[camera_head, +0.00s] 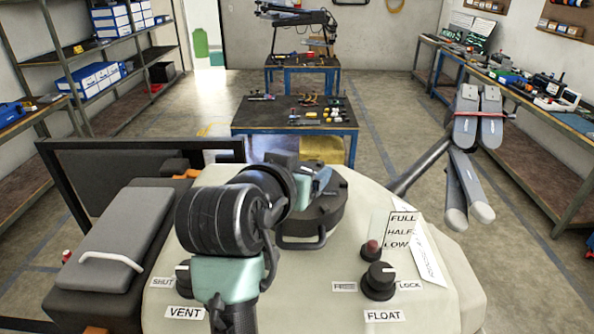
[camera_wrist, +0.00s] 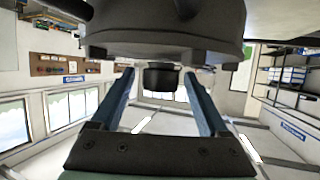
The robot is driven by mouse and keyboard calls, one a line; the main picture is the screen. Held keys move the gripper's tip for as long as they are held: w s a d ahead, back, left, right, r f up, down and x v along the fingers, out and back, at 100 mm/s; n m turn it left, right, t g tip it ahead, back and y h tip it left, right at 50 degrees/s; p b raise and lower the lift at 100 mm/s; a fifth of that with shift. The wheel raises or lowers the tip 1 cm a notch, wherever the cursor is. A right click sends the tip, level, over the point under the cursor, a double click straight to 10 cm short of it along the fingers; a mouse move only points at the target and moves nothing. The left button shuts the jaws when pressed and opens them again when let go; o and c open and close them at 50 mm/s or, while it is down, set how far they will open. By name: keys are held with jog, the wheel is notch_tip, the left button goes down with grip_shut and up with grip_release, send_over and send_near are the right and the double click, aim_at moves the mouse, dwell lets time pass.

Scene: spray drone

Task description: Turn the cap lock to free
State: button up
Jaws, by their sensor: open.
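A large dark round tank cap (camera_head: 325,212) with a loop handle at its front sits on top of the pale tank. Its dark underside and rim fill the top of the wrist view (camera_wrist: 160,45). A small dark block (camera_wrist: 161,78) shows under the rim, between my fingers as seen there; I cannot tell whether they touch it. My arm hides part of the cap. No mark on the cap shows a lock position.
A black knob (camera_head: 379,281) stands between a LOCK label and a partly readable label, above FLOAT. A red-topped button (camera_head: 371,249) and a level plate (camera_head: 402,235) stand behind it. The VENT knob (camera_head: 183,277) is left of my arm. Folded grey drone arms (camera_head: 470,150) rise at right.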

jog(key=b+v, duration=0.4)
jog(key=v, duration=0.9)
jog(key=shift+b, duration=0.35)
